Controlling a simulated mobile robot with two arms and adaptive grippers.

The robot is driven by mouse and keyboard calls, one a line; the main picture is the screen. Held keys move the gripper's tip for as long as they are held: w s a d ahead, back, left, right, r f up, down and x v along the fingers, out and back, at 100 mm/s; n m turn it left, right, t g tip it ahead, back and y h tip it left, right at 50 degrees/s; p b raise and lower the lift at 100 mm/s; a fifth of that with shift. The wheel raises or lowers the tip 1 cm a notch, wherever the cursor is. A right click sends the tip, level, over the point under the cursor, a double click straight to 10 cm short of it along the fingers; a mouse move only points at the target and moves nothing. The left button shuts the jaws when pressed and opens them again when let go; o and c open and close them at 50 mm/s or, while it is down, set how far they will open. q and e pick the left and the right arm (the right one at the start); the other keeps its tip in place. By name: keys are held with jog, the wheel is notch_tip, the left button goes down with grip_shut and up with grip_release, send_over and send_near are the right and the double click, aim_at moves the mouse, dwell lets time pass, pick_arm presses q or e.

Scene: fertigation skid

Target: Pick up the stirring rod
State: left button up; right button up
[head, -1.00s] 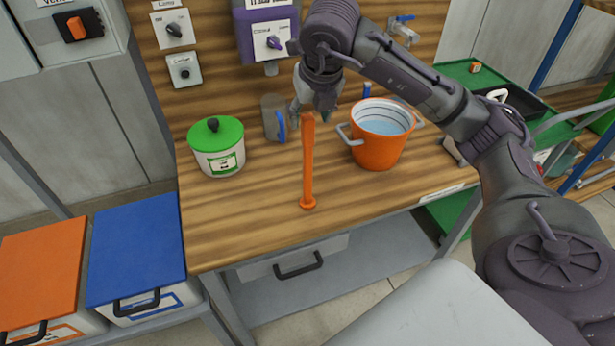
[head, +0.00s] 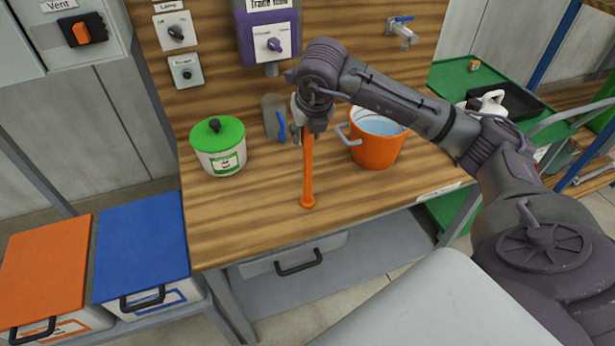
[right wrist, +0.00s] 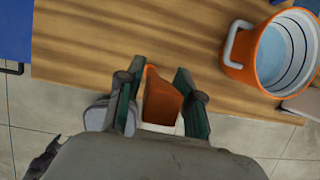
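The stirring rod (head: 308,172) is orange, with a round knob at its near end, at the middle of the wooden worktop. I cannot tell whether it stands or lies there. My right gripper (head: 303,136) is at its far end, fingers on either side. In the right wrist view, the rod's broad orange end (right wrist: 163,98) lies between the green-padded fingers (right wrist: 158,105). A narrow gap shows at the left finger, so the gripper looks open around the rod.
An orange pot (head: 376,149) with pale liquid stands just right of the gripper. A grey jug with a blue handle (head: 274,118) is close on its left. A green-lidded jar (head: 217,147) stands further left. The worktop's front (head: 250,235) is clear.

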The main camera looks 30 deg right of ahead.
grip_shut()
jog(key=shift+r, duration=0.15)
